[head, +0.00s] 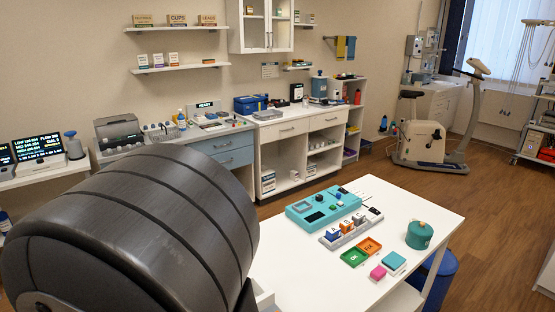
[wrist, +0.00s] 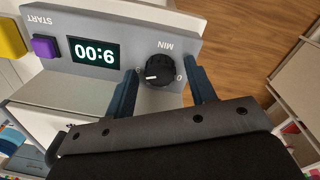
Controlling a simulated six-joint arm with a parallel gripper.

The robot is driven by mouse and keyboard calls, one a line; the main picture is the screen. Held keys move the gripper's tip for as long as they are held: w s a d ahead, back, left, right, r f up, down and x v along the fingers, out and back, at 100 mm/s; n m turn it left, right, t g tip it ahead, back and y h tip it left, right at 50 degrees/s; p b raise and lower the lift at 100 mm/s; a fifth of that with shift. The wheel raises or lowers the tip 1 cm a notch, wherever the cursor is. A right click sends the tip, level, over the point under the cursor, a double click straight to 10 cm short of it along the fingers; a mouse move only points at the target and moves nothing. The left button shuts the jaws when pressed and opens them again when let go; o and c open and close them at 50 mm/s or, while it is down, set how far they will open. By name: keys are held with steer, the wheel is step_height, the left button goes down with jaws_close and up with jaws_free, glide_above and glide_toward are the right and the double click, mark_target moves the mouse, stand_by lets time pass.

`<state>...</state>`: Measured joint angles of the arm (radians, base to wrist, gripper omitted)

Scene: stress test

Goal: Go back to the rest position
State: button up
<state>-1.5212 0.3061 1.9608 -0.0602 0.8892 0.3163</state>
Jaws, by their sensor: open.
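My gripper (wrist: 162,68) is open in the wrist view, with its two dark blue fingers on either side of a black dial knob (wrist: 159,71). I cannot tell whether the fingers touch the knob. The knob sits on a grey timer panel (wrist: 118,22) whose lettering is upside down in this view, with MIN beside the knob. A purple button (wrist: 46,47) is by the word START. In the head view my gripper and the timer panel cannot be made out, and my dark arm fills the lower left.
A yellow block (wrist: 11,38) is left of the panel. In the head view a white table (head: 310,270) bears a teal device (head: 325,207), small trays, coloured blocks and a green round container (head: 419,235). Counters and shelves line the back wall; an exercise bike (head: 425,140) stands at right.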

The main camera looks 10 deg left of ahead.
step_height(320, 180, up, 17)
step_height(320, 180, down, 18)
steer(key=shift+r, duration=0.25)
steer(key=shift+r+n, duration=0.25)
steer(key=shift+n, duration=0.65)
steer(key=n, duration=0.6)
steer(key=shift+r, duration=0.1)
